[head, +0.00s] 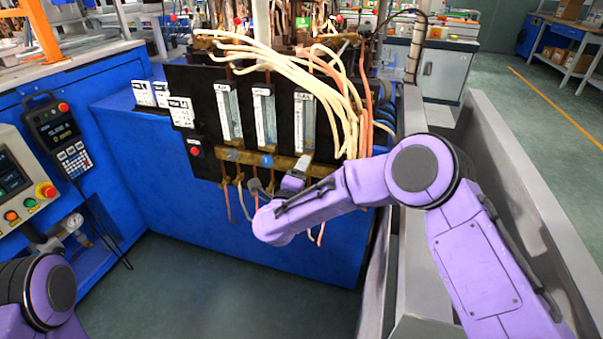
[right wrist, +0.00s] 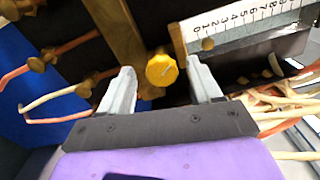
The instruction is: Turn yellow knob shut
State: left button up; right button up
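The yellow knob (right wrist: 161,71) shows in the right wrist view, round with a pale mark on its face, on a brass bar (right wrist: 128,40). My right gripper (right wrist: 160,82) is open, with one grey finger on each side of the knob. Small gaps seem to show between the fingers and the knob, so I see no grip on it. In the head view my right gripper (head: 298,172) is at the right end of the brass bar (head: 248,158), below the rightmost flow meter (head: 304,122). The yellow knob cannot be made out there. My left gripper is out of view.
A blue knob (head: 267,160) and a grey knob (head: 232,155) sit on the same bar to the left. Pale hoses (head: 335,85) hang close to the right of my gripper. A red button (head: 195,152) is on the black panel. Grey metal walls (head: 475,180) stand at the right.

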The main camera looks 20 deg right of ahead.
jog(key=v, duration=1)
jog(key=shift+s+a, duration=0.2)
